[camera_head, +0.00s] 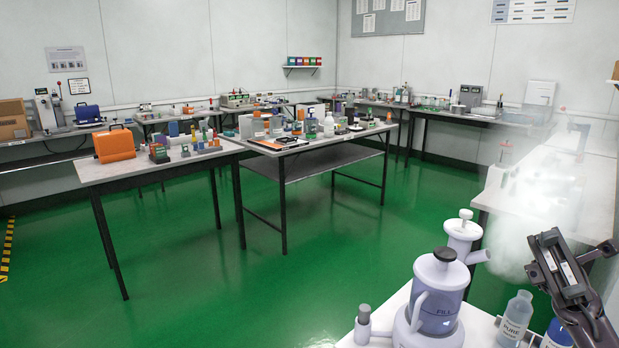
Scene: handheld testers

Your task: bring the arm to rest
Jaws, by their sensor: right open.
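My right gripper (577,254) is at the lower right, raised above the near white bench (380,320). Its dark fingers are apart, and I see nothing between them. My right arm runs down out of the picture at the lower right corner. My left gripper and arm are not in view.
A white and lilac device marked FILL (437,290) stands on the near bench, left of the gripper. A clear bottle (515,318) and a blue bottle (557,336) stand below the gripper. White mist (560,190) hangs behind it. Green floor (250,290) is clear at left.

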